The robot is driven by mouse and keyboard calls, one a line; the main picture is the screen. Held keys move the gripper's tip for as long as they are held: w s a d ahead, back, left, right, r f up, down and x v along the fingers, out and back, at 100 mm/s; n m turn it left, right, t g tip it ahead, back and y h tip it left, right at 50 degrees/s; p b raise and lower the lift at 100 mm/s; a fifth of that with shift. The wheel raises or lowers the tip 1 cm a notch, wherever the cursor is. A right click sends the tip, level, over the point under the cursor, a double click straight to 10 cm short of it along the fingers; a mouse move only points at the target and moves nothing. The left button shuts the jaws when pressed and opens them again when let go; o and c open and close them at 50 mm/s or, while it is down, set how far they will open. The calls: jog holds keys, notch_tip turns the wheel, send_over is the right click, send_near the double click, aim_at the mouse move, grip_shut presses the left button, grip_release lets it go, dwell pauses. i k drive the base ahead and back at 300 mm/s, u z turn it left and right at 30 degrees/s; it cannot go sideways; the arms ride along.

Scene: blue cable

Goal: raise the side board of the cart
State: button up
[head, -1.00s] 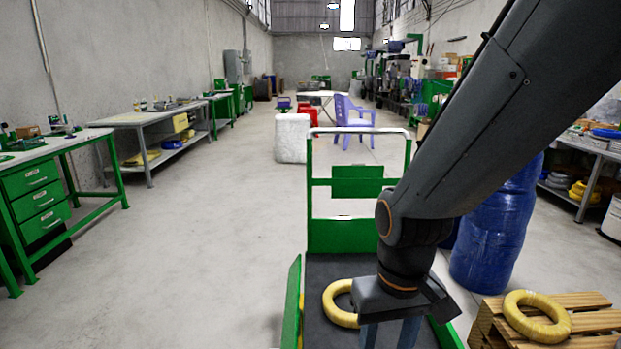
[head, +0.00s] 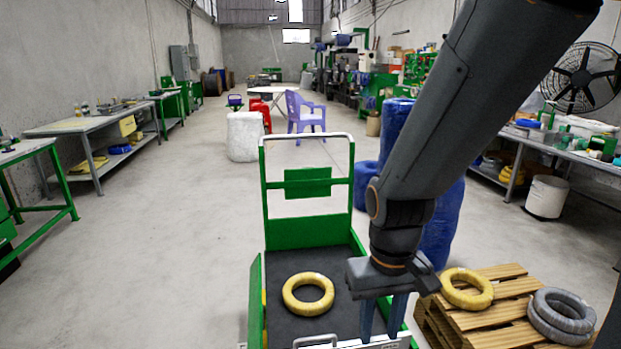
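The green cart (head: 306,232) stands in front of me with its dark deck and a tall frame with a pale handrail at the far end. A green side board (head: 256,300) stands along the deck's left edge. A green strip (head: 405,339) shows at the right edge, mostly hidden by my gripper; I cannot tell its tilt. A yellow coil (head: 289,299) lies on the deck. My gripper (head: 382,322) points down over the deck's right part, its two fingers apart with nothing seen between them. The lower fingertips are near the pale metal edge at the picture's bottom.
A wooden pallet (head: 503,312) with a yellow coil (head: 467,292) and grey coils (head: 562,318) stands close to the cart's right. Blue wrapped rolls (head: 440,225) stand behind my arm. A purple chair (head: 304,113) is beyond the cart. The floor to the left is clear.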

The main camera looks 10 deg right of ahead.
aim_at(255, 309)
jog(key=k, duration=1.5)
jog(key=u, duration=0.95)
jog(key=i, duration=7.1)
jog(key=z, duration=2.85)
